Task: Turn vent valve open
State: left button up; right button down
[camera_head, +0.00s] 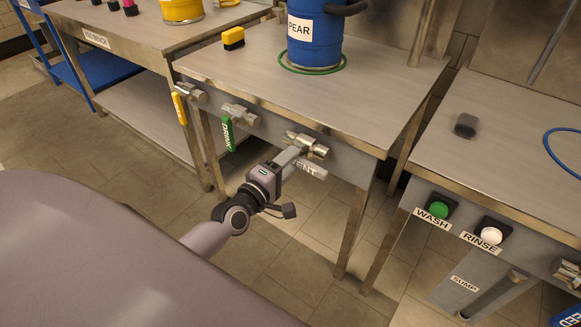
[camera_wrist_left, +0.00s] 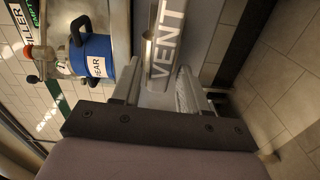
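The vent valve (camera_head: 308,146) is a metal valve on the front edge of the middle steel table. Its pale grey lever (camera_head: 311,169) carries the word VENT and points down and to the right; the lever also shows in the left wrist view (camera_wrist_left: 166,45). My left gripper (camera_head: 289,157) is at the valve, its fingers partly covering the lever. In the left wrist view the fingers (camera_wrist_left: 160,82) stand apart, with the lever between and just ahead of their tips. I see no clear grip on it. My right gripper is not in view.
A yellow-handled valve (camera_head: 180,108) and a green-handled valve (camera_head: 228,133) sit to the left on the same edge. A blue PEAR keg (camera_head: 314,45) stands on the table. The right table has WASH (camera_head: 438,210) and RINSE (camera_head: 491,235) buttons.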

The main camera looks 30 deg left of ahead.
pick_arm(q)
jog(key=shift+s, duration=0.1)
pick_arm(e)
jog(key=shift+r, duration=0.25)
pick_arm(q)
jog(key=s, duration=0.3)
jog(key=s+p, duration=0.1)
jog(key=s, duration=0.1)
jog(key=shift+s+a, duration=0.2)
jog(key=shift+s, duration=0.2)
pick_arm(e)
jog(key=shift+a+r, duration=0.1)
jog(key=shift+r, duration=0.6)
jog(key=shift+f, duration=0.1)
pick_arm(q)
jog(key=s+p, duration=0.1)
jog(key=s, duration=0.6)
jog(key=shift+a, duration=0.3)
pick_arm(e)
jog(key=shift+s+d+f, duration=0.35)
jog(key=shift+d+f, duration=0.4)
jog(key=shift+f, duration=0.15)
